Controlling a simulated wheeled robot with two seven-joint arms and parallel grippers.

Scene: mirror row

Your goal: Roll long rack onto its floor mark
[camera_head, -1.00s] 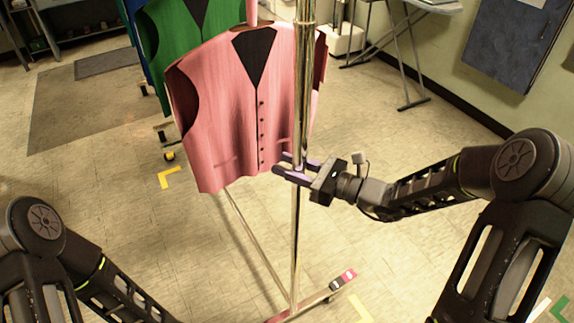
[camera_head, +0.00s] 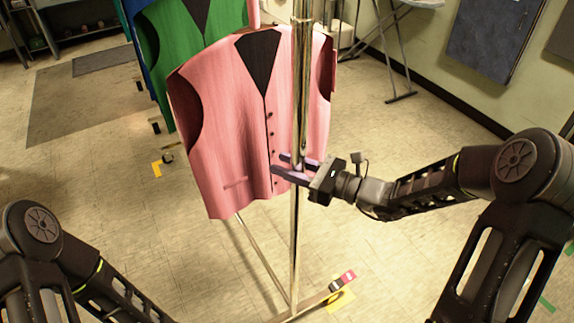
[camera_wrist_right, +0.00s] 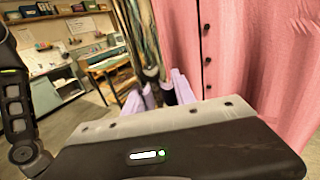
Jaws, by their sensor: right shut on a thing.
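The long rack has a shiny upright post (camera_head: 294,235) and a low base rail with a red-and-dark end tag (camera_head: 342,281). A pink vest (camera_head: 225,120) hangs at its near end, with a green vest (camera_head: 178,45) behind. My right gripper (camera_head: 283,165) is shut around the post; its lilac fingers also show in the right wrist view (camera_wrist_right: 158,94). A yellow floor-mark corner (camera_head: 341,300) lies at the near right end of the base. Another yellow corner (camera_head: 157,169) lies beside a caster on the left. My left gripper is out of view.
An ironing-board-like stand (camera_head: 395,60) is at the back right by the wall. A dark mat (camera_head: 103,60) lies at the back left. Green floor tape (camera_head: 547,305) shows at the lower right. The floor left of the rack is clear.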

